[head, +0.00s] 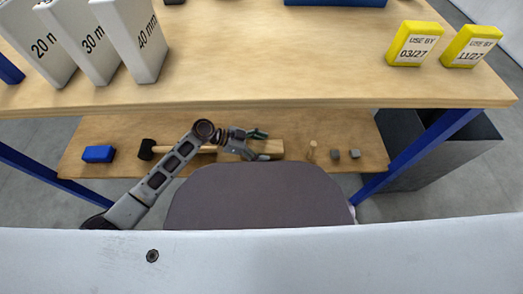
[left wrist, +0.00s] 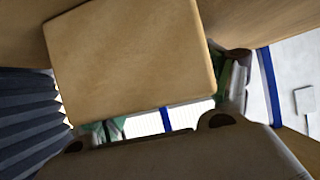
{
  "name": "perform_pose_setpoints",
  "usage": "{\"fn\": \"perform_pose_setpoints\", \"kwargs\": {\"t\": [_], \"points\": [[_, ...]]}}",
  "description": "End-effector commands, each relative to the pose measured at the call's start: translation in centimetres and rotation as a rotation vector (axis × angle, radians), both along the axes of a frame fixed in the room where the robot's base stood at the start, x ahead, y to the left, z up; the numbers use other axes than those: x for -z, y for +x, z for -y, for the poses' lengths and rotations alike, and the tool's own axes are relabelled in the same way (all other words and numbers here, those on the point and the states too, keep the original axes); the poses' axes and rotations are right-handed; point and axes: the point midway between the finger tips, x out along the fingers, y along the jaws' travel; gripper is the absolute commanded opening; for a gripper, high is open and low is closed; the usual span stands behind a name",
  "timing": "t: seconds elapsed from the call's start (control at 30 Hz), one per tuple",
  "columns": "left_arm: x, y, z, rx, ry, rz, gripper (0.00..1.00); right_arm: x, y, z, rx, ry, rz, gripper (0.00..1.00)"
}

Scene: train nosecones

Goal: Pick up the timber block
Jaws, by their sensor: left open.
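The timber block (head: 272,146) is a pale wooden block on the lower shelf, partly hidden by my left gripper (head: 259,145). My left gripper is open, with one finger towards the back of the block and one towards the front. In the left wrist view the timber block (left wrist: 130,60) shows as a large tan face close to the camera. The fingers of my left gripper (left wrist: 170,102) show at its lower left and right; the left finger is partly hidden behind the block. I cannot tell whether they touch it. My right gripper is not in view.
The lower shelf (head: 75,160) lies under the upper table top (head: 270,60). A dark bin (head: 425,160) stands at the right.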

Motion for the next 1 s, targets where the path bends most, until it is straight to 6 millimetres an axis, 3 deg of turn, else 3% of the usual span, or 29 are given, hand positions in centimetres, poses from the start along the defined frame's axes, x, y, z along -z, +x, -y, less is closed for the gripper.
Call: {"fn": "perform_pose_setpoints", "kwargs": {"t": [0.43, 0.83, 1.0], "points": [[-0.06, 0.02, 0.03, -0.001, -0.001, 0.000, 0.79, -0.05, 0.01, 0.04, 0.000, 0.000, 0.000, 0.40], [0.03, -0.01, 0.02, 0.000, 0.000, -0.001, 0.27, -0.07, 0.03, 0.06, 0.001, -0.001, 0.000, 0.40], [0.13, -0.05, 0.00, -0.001, 0.001, -0.002, 0.26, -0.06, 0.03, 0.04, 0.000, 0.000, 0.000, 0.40]]}}
